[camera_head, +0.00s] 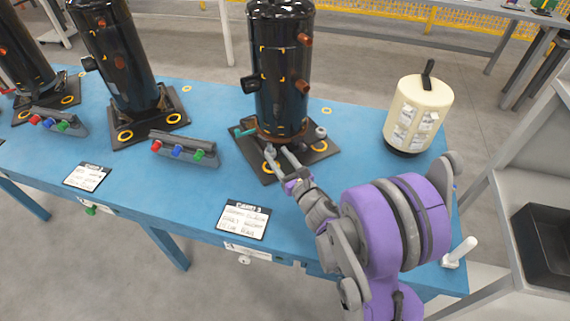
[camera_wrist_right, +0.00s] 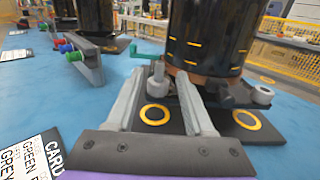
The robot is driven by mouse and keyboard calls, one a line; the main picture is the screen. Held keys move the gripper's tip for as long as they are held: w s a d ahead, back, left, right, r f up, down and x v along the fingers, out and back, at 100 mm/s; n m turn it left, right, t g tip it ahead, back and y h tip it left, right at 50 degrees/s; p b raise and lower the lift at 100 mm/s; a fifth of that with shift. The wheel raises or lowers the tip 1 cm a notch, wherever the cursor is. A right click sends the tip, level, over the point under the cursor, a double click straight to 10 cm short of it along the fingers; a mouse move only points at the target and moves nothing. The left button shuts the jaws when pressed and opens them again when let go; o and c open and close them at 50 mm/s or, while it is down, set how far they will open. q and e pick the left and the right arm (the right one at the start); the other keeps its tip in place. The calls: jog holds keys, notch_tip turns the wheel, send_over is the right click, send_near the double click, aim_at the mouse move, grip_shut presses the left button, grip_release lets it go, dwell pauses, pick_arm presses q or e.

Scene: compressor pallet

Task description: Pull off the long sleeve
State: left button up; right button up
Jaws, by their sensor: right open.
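The compressor (camera_head: 281,75) is a tall black cylinder on a dark base plate (camera_head: 316,153) on the blue table. A grey upright sleeve (camera_head: 270,151) stands at the plate's near left; in the right wrist view this sleeve (camera_wrist_right: 156,80) shows a narrower top and wider bottom. A shorter, wider grey sleeve (camera_head: 321,132) stands at the right; it also shows in the wrist view (camera_wrist_right: 262,95). My right gripper (camera_head: 279,153) is open and low over the plate. In the wrist view its fingers (camera_wrist_right: 160,78) lie either side of the narrow sleeve, with visible gaps. My left gripper is out of view.
A teal handle (camera_head: 245,131) sticks out left of the compressor's foot. A rack with red, blue and green knobs (camera_head: 184,149) and a lettered card (camera_head: 243,219) lie to the left. A cream canister (camera_head: 418,113) stands right. More compressors stand at far left.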

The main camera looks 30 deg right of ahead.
aim_at(271, 147)
jog(key=w, duration=0.6)
jog(key=shift+d, duration=0.2)
jog(key=shift+c, duration=0.3)
grip_shut()
dwell(1.4)
